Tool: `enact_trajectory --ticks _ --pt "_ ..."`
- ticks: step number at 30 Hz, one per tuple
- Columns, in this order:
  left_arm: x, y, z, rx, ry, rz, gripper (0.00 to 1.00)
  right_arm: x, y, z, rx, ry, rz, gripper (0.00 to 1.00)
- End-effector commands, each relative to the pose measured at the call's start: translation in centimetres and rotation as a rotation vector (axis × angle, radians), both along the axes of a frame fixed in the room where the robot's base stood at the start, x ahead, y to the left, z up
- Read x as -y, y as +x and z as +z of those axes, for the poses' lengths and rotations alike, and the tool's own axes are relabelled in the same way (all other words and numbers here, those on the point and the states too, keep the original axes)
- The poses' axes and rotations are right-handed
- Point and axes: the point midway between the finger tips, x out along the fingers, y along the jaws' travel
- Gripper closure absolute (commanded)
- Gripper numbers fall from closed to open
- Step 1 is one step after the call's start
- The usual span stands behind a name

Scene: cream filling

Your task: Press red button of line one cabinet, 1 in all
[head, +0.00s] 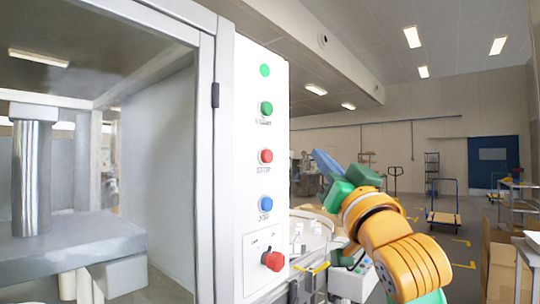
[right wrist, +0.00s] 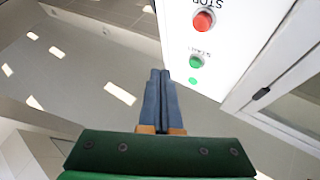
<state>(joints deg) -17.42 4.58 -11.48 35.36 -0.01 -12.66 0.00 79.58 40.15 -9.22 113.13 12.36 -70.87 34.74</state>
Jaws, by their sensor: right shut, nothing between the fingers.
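The white cabinet panel (head: 261,195) stands upright in the middle of the head view. Its red button (head: 266,156), labelled STOP, sits between a green button (head: 266,108) above and a blue button (head: 265,203) below. In the right wrist view the panel is upside down, with the red button (right wrist: 203,21) at the top. My right gripper (head: 317,156) is shut and empty, its blue fingers together. It is right of the panel, apart from the red button. In the right wrist view its fingertips (right wrist: 160,72) lie left of the panel's green button (right wrist: 196,61). My left gripper is not in view.
A red rotary knob (head: 272,260) sticks out low on the panel, and a green lamp (head: 265,70) is at its top. A metal-framed glazed enclosure (head: 205,150) adjoins on the left. A round machine table (head: 312,228) lies behind my right arm.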

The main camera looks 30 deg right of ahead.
Motion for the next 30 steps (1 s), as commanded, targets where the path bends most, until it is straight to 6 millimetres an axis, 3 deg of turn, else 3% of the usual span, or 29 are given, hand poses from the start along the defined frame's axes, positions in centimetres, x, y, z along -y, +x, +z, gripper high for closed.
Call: enact_trajectory --ticks 15,30 --pt "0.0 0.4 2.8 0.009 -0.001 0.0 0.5 -2.7 6.5 0.2 -0.004 0.001 0.002 1.0" --pt "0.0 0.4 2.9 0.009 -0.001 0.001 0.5 -3.1 7.4 0.0 -0.002 -0.002 0.0 1.0"
